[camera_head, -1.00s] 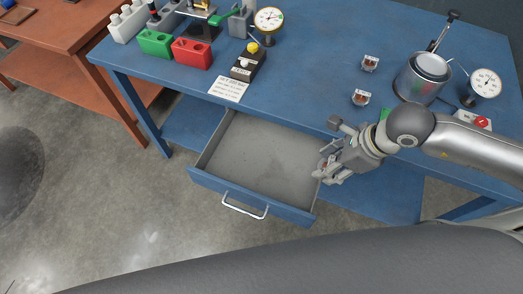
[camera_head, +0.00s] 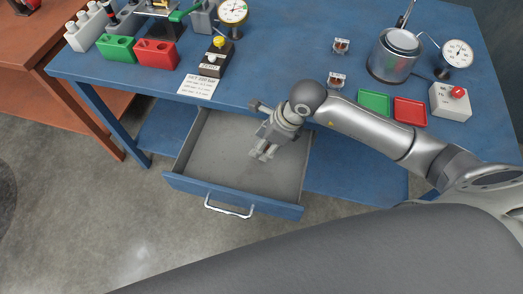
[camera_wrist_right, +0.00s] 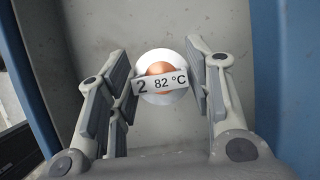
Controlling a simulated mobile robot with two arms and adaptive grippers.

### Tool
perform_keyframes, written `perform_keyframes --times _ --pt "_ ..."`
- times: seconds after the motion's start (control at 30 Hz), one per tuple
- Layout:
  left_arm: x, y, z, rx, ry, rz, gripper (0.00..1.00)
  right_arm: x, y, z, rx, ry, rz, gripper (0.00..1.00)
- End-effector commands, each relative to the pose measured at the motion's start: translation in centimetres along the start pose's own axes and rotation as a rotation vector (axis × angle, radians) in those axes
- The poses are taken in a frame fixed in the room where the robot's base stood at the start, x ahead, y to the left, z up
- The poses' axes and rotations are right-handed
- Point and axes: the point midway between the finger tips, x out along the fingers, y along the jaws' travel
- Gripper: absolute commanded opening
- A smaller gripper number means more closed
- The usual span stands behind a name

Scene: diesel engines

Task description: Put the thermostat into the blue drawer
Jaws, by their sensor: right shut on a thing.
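The thermostat (camera_wrist_right: 160,72) shows in the right wrist view as a round white rim with a copper centre and a label reading "2 82 °C". My right gripper (camera_head: 262,154) is shut on it, with a finger on each side in the right wrist view (camera_wrist_right: 162,90). In the head view I cannot make out the thermostat at the gripper. The blue drawer (camera_head: 235,196) is pulled open under the table, with an empty-looking grey inside. The gripper points down over the drawer's opening; its exact height above the drawer floor is unclear. My left gripper is not in view.
The blue table (camera_head: 275,60) carries two small copper-and-white parts (camera_head: 341,46), a metal pot (camera_head: 395,55), a gauge (camera_head: 457,53), a green tray (camera_head: 374,102) and a red tray (camera_head: 410,111). Red and green blocks, a second gauge and a paper sheet stand at the left.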

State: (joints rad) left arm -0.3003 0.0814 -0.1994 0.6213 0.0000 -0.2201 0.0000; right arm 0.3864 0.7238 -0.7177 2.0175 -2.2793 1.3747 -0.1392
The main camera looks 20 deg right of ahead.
Motion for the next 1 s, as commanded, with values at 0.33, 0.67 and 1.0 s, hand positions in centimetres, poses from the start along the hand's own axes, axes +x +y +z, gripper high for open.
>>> perform_keyframes --times 0.33,0.67,1.0 --pt "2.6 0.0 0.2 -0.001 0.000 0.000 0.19 4.0 -0.2 -0.8 0.000 0.000 0.002 0.22" --pt "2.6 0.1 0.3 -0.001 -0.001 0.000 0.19 4.0 -0.2 -0.8 0.000 0.000 0.000 0.22" --pt "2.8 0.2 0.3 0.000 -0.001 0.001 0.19 4.2 -0.2 -0.9 0.000 0.000 0.000 0.68"
